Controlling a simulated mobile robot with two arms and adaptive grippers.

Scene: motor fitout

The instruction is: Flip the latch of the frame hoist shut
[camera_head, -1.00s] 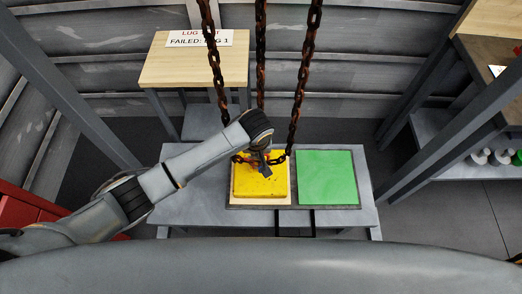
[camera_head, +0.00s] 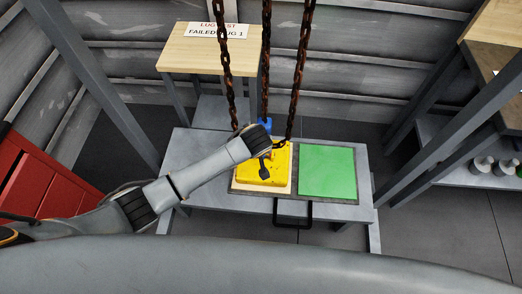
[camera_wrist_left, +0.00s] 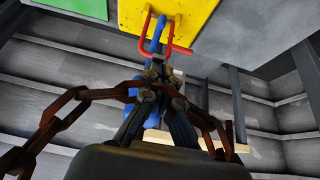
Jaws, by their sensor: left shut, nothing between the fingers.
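The frame hoist hangs as rusty chains (camera_head: 265,70) over the table. Its blue hook (camera_head: 266,126) shows partly behind my left wrist. In the left wrist view the blue hook (camera_wrist_left: 156,36) is by a red U-shaped bar (camera_wrist_left: 180,50) at the yellow block (camera_wrist_left: 195,14); I cannot tell whether they are linked or which part is the latch. The yellow block (camera_head: 277,165) sits on the table's left pad. My left gripper (camera_head: 264,172) is shut and empty, above the block; in the wrist view its fingertips (camera_wrist_left: 153,78) are close to the hook. My right gripper is not in view.
A green pad (camera_head: 327,170) lies right of the block on the grey table (camera_head: 205,155). A wooden stand with a sign (camera_head: 185,60) is behind. A red cabinet (camera_head: 40,185) is at left, shelving (camera_head: 450,140) at right. A chain (camera_wrist_left: 65,120) crosses close to my left gripper.

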